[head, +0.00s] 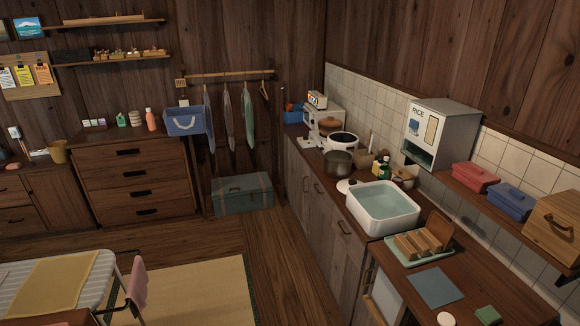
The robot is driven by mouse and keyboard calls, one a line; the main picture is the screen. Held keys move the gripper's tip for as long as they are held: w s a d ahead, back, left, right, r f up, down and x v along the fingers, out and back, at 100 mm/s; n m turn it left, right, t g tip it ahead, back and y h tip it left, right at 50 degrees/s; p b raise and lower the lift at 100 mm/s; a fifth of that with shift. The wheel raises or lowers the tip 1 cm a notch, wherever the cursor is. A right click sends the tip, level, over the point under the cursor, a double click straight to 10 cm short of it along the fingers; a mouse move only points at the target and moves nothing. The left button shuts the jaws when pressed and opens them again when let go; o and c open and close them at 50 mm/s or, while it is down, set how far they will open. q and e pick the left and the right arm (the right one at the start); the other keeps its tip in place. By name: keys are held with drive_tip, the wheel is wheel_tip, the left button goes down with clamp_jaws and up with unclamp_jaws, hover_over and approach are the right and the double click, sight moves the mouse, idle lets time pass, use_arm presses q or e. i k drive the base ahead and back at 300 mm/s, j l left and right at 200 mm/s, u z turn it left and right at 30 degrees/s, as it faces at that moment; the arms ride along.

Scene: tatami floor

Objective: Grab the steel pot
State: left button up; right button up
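The steel pot (338,164) appears to be the dark grey, round, open-topped vessel on the kitchen counter, in the right half of the head view. It stands upright beyond the white sink basin, in front of a white round cooker. A white round lid or plate lies beside its near side. Neither of my grippers shows in the head view.
The counter holds a white sink basin (383,207), a white cooker (342,142), small bottles and a tray (417,248) with wooden pieces. A rice dispenser (440,132) stands above on the right. Floor before the cabinets is clear.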

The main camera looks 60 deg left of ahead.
sight(337, 164)
drive_tip(key=u, duration=1.6)
drive_tip(key=i+j+u, duration=0.35)
drive_tip(key=i, duration=0.55)
drive_tip(key=i+u, duration=0.4)
drive_tip(key=i, duration=0.5)
drive_tip(key=i+z, duration=0.15)
drive_tip(key=i, duration=0.35)
drive_tip(key=i+j+z, duration=0.2)
drive_tip(key=i, duration=0.3)
drive_tip(key=i+j+z, duration=0.15)
drive_tip(key=i, duration=0.3)
drive_tip(key=i+j+z, duration=0.15)
drive_tip(key=i, duration=0.35)
drive_tip(key=j, duration=0.1)
